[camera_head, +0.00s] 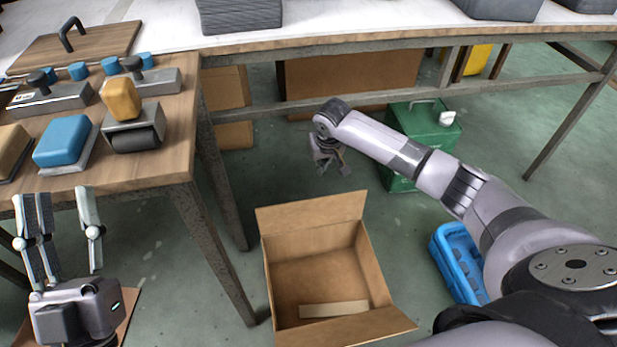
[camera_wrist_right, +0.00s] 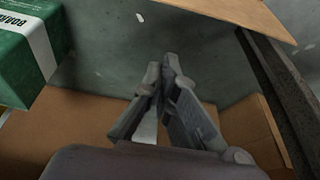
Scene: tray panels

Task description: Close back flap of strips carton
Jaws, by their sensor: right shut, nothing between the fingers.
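The open carton (camera_head: 375,270) stands on the floor in the middle of the head view, with a pale strip (camera_head: 334,309) on its bottom. Its back flap (camera_head: 310,212) stands up, and its front flap (camera_head: 362,330) is spread outward. My right gripper (camera_head: 330,168) is beyond the back flap and appears apart from it. In the right wrist view its fingers (camera_wrist_right: 166,72) are together and empty; cardboard (camera_wrist_right: 75,130) shows below them, partly hidden by the gripper. My left gripper (camera_head: 66,215) is open and empty at the lower left, beside the wooden table.
A green box (camera_head: 432,135) stands behind my right arm; it also shows in the right wrist view (camera_wrist_right: 30,50). A blue crate (camera_head: 458,262) is right of the carton. The wooden table (camera_head: 180,130) with its legs is at left. Brown boxes (camera_head: 345,82) sit under the back bench.

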